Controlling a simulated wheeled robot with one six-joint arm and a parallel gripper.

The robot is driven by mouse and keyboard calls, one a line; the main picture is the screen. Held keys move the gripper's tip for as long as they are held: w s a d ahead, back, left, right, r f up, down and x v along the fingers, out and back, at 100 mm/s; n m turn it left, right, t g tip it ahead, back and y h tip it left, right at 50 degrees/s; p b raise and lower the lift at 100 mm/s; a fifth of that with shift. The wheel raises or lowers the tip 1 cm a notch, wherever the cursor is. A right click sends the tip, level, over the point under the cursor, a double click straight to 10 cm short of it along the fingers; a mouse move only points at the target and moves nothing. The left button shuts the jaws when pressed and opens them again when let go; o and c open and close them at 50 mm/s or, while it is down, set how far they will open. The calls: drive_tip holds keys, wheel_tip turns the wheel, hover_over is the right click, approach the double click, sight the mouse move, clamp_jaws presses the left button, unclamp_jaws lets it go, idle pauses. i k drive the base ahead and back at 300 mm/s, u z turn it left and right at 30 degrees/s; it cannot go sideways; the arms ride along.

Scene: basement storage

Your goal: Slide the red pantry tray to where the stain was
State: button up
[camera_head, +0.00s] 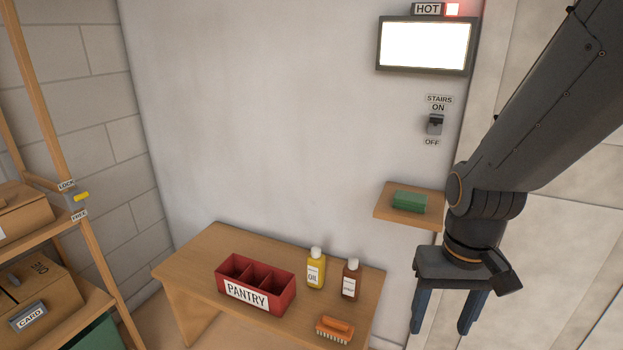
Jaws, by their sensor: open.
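The red pantry tray (286,301) stands on the left-middle part of a low wooden table (195,263). It has empty-looking compartments and a white label reading PANTRY. No stain shows on the visible table top. My gripper (440,330) hangs to the right of the table with its two blue fingers pointing down. The fingers are apart with nothing between them. The gripper is well clear of the tray, with both bottles between them in the picture.
A yellow OIL bottle (316,272) and a brown bottle (351,281) stand right of the tray. An orange brush (335,328) lies at the table's front right. A wall shelf (385,211) holds a green block (409,201). A rack with boxes (38,280) stands left.

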sight(270, 289)
drive_tip(key=u, duration=0.95)
drive_tip(key=i, duration=0.25)
drive_tip(key=z, duration=1.1)
drive_tip(key=i, duration=0.5)
